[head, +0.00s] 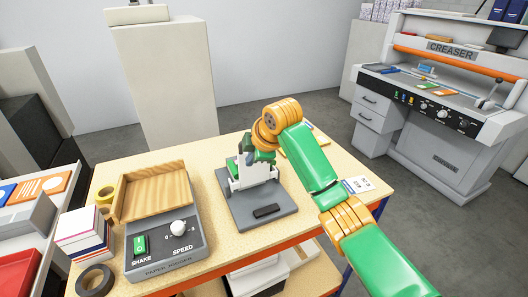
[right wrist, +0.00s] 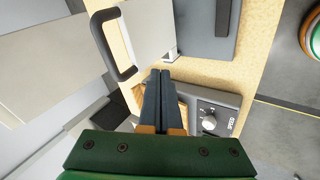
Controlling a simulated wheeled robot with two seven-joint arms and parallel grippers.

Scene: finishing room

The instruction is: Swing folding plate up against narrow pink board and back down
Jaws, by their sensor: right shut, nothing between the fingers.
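A pale upright plate (head: 254,172) stands on a flat grey base (head: 240,212) on the table. It is partly hidden behind my right gripper and wrist. In the right wrist view a pale panel (right wrist: 154,28) with a black looped handle (right wrist: 111,48) is close to the fingers; I cannot tell for certain that it is the folding plate. My right gripper (head: 246,158) is at the top of the upright plate; its fingers (right wrist: 165,74) are together and empty, near the handle but not around it. I cannot make out a pink board. My left gripper is not in view.
A small dark bar (head: 267,211) lies on the base. A paper jogger (head: 165,250) with a wooden tray stands left of it, with stacked paper (head: 80,232) and a black tape roll (head: 95,281) beside it. A creaser machine (head: 440,105) stands behind at the right.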

